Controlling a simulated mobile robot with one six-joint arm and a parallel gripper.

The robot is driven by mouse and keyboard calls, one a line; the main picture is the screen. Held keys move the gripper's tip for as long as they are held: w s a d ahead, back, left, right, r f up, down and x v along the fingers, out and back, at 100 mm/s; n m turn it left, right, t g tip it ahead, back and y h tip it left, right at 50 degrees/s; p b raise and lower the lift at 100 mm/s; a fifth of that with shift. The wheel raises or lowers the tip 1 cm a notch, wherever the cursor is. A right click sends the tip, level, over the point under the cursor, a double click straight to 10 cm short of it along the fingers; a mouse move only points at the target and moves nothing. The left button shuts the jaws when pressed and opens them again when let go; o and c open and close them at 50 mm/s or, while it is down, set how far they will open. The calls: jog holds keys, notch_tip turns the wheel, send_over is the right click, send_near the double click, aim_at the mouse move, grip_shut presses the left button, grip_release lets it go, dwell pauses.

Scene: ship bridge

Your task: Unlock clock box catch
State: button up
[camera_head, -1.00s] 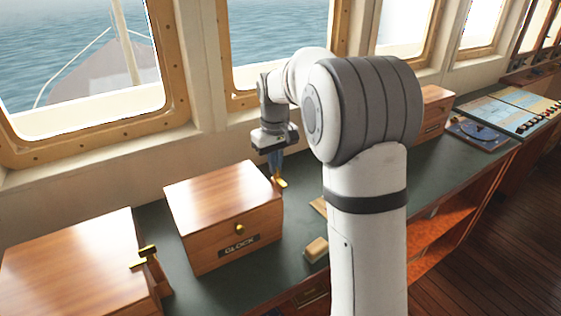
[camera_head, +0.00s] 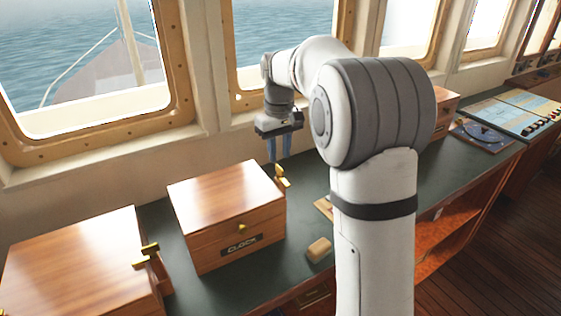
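The wooden clock box (camera_head: 225,200) with a "CLOCK" label (camera_head: 241,244) stands on the green counter, lid shut. A small brass knob (camera_head: 242,226) is on its front. A brass catch (camera_head: 281,177) shows at the box's right side, with one part standing up and another below it. My gripper (camera_head: 279,161) hangs fingers down just above and behind the catch. Its two blue fingers are apart, with nothing seen between them. Whether a fingertip touches the catch cannot be told.
Another wooden box (camera_head: 75,265) with a brass catch (camera_head: 147,254) stands at left. A small wooden block (camera_head: 319,250) lies right of the clock box. My arm hides part of the counter. Windows line the wall behind.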

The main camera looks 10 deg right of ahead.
aim_at(280, 167)
notch_tip(280, 167, up, 3)
jog(key=shift+r, duration=0.15)
jog(key=shift+s+r, duration=0.1)
jog(key=shift+s, duration=0.05)
jog(key=s+f+m+t, duration=0.1)
jog(key=s+f+m, duration=0.1)
jog(key=s, duration=1.2)
jog(key=s+d+f+m+t, duration=0.1)
jog(key=s+f, duration=0.4)
jog(key=s, duration=0.9)
jog(key=shift+s+d+f+m+t, duration=0.25)
jog(key=shift+m+t, duration=0.15)
jog(key=shift+t, duration=0.2)
jog(key=shift+r, duration=0.1)
